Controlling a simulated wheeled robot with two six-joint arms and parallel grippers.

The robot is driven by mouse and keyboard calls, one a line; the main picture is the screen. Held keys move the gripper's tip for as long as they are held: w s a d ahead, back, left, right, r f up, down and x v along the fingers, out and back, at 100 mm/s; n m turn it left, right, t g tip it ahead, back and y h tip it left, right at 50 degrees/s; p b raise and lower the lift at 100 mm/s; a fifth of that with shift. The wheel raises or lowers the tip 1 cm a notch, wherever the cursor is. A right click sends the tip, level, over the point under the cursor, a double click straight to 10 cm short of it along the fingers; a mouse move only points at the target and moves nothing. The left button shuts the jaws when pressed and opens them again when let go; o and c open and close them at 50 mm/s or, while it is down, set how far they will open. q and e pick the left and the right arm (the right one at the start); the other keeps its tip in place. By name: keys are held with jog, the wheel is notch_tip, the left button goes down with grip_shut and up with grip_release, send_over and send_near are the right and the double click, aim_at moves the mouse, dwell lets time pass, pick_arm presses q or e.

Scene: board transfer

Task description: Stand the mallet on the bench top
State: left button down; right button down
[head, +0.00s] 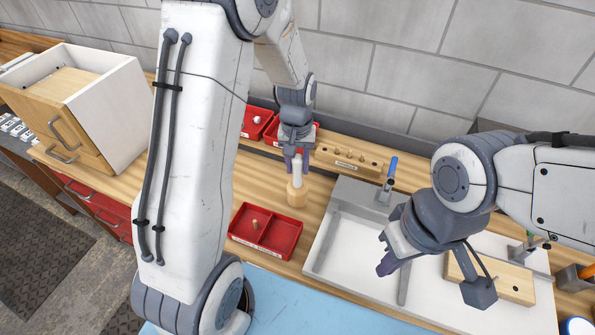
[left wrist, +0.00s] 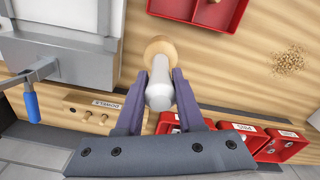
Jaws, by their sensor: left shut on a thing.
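The mallet has a pale wooden head (head: 297,192) and a light grey handle (head: 297,170). It is upright with its head down over the bench top (head: 318,205), between the red trays. I cannot tell whether the head touches the wood. My left gripper (head: 291,160) is shut on the handle. In the left wrist view the fingers (left wrist: 158,92) lie on both sides of the handle (left wrist: 159,88), with the wooden head (left wrist: 158,47) beyond them. My right gripper (head: 383,262) hangs over the white-floored tray at right, away from the mallet; its finger opening is unclear.
A red divided tray (head: 265,250) lies just in front of the mallet, and red bins (head: 257,122) stand behind it. A wooden dowel block (head: 349,155) is behind right. The grey-edged tray (head: 330,232) is at right, a drawer box (head: 88,110) at far left.

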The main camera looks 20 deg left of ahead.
aim_at(298, 174)
pick_arm(q)
notch_tip(298, 174, down, 3)
jog(key=shift+f+p, duration=0.15)
jog(key=shift+p, duration=0.4)
jog(key=shift+f, duration=0.15)
jog(key=shift+f, duration=0.2)
jog(key=c, duration=0.5)
grip_release()
jog(key=shift+r, duration=0.2)
